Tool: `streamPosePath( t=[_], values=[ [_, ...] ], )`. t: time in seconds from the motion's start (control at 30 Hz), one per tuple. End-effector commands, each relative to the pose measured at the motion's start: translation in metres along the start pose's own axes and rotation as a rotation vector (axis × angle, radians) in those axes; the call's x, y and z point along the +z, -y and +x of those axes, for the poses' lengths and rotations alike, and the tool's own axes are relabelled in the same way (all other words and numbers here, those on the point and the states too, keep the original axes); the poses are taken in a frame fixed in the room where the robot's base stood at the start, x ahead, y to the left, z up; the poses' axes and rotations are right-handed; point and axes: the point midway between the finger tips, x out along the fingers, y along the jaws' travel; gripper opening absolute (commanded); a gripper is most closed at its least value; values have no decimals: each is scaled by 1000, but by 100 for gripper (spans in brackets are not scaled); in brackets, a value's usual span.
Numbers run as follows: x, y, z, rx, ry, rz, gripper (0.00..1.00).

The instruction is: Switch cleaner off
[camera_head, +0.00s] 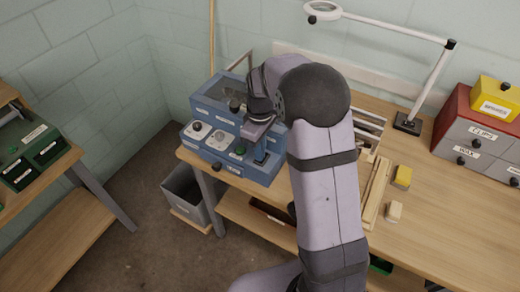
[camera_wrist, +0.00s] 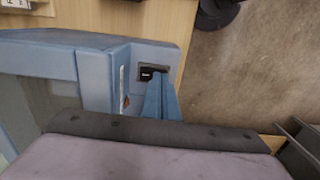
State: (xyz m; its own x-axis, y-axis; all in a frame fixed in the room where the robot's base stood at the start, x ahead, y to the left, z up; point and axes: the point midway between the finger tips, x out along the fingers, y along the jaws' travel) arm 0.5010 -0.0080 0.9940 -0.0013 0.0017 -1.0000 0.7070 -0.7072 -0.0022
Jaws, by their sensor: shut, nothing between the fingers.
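The cleaner (camera_head: 217,116) is a blue box-shaped machine at the left end of the workbench, with labelled controls on its sloped front. In the wrist view a black rocker switch (camera_wrist: 147,71) with a white mark sits in a dark frame on the cleaner's blue face (camera_wrist: 96,68). My gripper (camera_wrist: 158,77) is shut and empty, its blue fingers pointing at the switch and overlapping its right part. I cannot tell whether the fingertips touch it.
A green button (camera_head: 240,150) and a black knob (camera_head: 217,166) are close by on the cleaner. A grey bin (camera_head: 184,190) stands on the floor below.

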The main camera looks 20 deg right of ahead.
Motion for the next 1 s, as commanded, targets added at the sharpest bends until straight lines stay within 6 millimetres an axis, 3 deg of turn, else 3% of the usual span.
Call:
streamPosePath(
  t=[1.0],
  values=[
    [2,-3,9,-6,6,1,0]
  ],
)
